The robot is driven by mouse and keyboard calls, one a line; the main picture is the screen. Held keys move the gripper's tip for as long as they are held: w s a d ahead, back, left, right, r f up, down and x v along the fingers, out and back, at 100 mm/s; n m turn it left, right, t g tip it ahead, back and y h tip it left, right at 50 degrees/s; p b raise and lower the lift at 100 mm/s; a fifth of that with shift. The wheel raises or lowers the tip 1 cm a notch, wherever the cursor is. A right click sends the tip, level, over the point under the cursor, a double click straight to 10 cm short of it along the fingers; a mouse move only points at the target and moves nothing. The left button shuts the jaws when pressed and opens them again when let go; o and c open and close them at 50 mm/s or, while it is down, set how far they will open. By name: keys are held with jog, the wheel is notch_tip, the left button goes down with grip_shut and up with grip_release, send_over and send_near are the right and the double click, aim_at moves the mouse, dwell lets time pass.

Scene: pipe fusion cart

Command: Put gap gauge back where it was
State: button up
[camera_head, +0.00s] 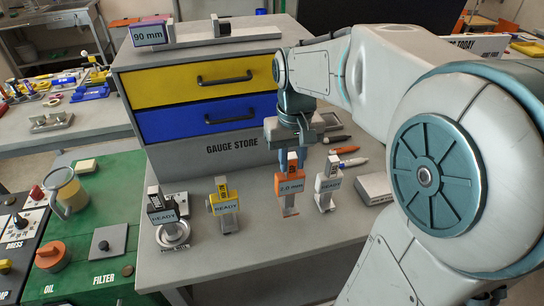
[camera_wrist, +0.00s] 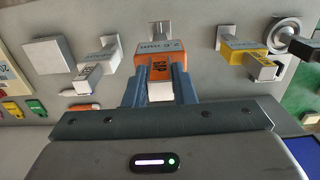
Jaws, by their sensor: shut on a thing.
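The gap gauge is orange and white with a "2.0 mm" display (camera_head: 289,186). It stands upright among the other gauges, between a yellow one and a white one. In the wrist view its orange top reads "GAP" (camera_wrist: 158,66). My gripper (camera_head: 291,158) comes down on it from above. The two blue fingers (camera_wrist: 160,88) are shut on the gauge from both sides. I cannot tell whether its foot touches the grey tabletop (camera_head: 255,250).
A yellow gauge (camera_head: 225,201) and a black gauge (camera_head: 163,212) on a round base stand to the left. A white gauge (camera_head: 328,184) stands close on the right, with a grey block (camera_head: 375,188) beyond. Pens (camera_head: 345,151) lie behind. The gauge store drawers (camera_head: 215,79) rise at the back.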

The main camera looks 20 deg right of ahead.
jog(key=w+a+f, duration=0.1)
jog(key=w+f, duration=0.2)
jog(key=f, duration=0.3)
jog(key=shift+w+a+p, duration=0.15)
jog(key=shift+a+p, duration=0.2)
jog(key=shift+p, duration=0.05)
jog(key=shift+f, duration=0.1)
jog(key=shift+f, duration=0.15)
jog(key=o, duration=0.9)
jog(key=shift+o, duration=0.2)
notch_tip(320, 180, up, 12)
jog(key=s+f+t, duration=0.3)
jog(key=s+f, duration=0.4)
jog(key=s, duration=0.7)
jog(key=shift+f, duration=0.2)
